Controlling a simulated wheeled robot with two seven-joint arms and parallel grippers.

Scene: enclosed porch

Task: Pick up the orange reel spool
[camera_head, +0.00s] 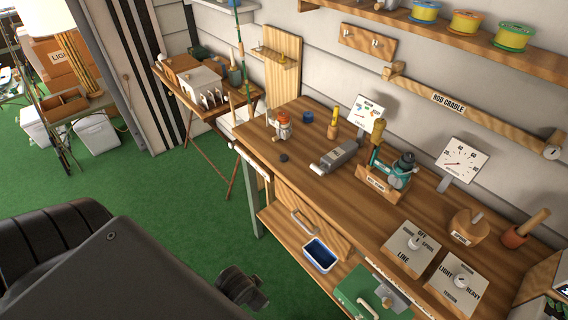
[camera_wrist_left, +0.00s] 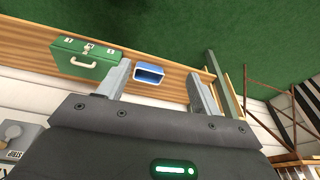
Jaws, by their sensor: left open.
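In the head view a dark part of my arm fills the lower left. My right gripper is not in view.
A blue bin (camera_head: 320,254) and a green case (camera_head: 370,292) sit on the lower ledge at the bench front. A reel on a stand (camera_head: 397,172) and dial blocks (camera_head: 411,248) crowd the bench top. Green floor (camera_head: 185,200) is open left of the bench.

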